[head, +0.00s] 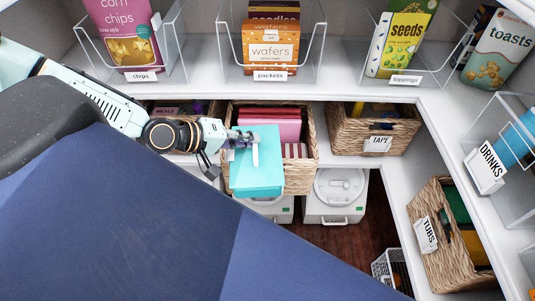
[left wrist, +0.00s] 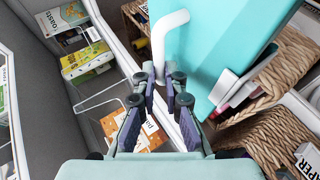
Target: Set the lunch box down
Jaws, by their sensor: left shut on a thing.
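The teal lunch box (head: 258,175) with a white handle hangs tilted over the front of the middle wicker basket (head: 309,177). My left gripper (head: 240,141) is shut on the handle at the box's top. In the left wrist view the lunch box (left wrist: 225,45) fills the upper right, and the white handle (left wrist: 165,35) runs down between the fingertips of my left gripper (left wrist: 163,82). From the head view I cannot tell whether the box touches the basket rim. My right gripper is not in view.
The middle basket holds pink and red striped items (head: 272,127). A TAPE basket (head: 345,138) stands to its right, a TUBS basket (head: 440,265) at lower right. Clear bins of packets (head: 270,50) stand on the shelf above.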

